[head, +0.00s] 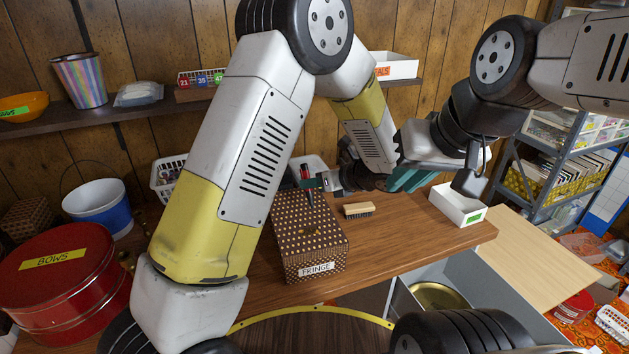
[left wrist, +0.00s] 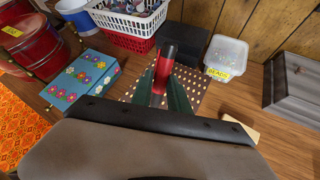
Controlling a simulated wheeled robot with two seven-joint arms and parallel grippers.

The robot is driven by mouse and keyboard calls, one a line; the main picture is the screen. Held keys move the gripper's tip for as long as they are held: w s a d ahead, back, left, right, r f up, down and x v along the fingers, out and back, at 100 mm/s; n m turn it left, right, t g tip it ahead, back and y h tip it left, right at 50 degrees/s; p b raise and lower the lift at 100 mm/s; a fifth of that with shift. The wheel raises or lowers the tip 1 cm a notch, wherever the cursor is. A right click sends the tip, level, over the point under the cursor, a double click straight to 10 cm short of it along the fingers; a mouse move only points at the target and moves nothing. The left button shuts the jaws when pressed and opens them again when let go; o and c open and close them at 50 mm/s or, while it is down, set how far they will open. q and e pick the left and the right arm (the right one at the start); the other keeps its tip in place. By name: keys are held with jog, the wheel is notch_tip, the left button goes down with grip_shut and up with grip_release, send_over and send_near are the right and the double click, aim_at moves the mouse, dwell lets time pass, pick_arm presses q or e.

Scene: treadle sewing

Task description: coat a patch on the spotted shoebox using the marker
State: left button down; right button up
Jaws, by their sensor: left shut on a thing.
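The spotted shoebox (head: 322,246), brown with pale dots and a FRINGE label, sits on the wooden table. Its dotted lid also shows in the left wrist view (left wrist: 189,85). My left gripper (head: 309,184) reaches in from the right over the far part of the lid. It is shut on the red and black marker (head: 305,172), which stands roughly upright between the green fingers in the left wrist view (left wrist: 164,68). The marker's dark tip points down at the lid; whether it touches is unclear. A darker brownish area shows on the lid. My right gripper (head: 404,181) hangs right of the box, its finger gap unclear.
A brush (head: 358,210) lies right of the box. A white open box (head: 457,205) stands near the table's right end. A white basket (head: 167,178) and a clear BEADS tub (left wrist: 227,56) stand behind. A blue flowered box (left wrist: 82,76) lies beside the shoebox.

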pick_arm(q)
jog(key=shift+r, duration=1.25)
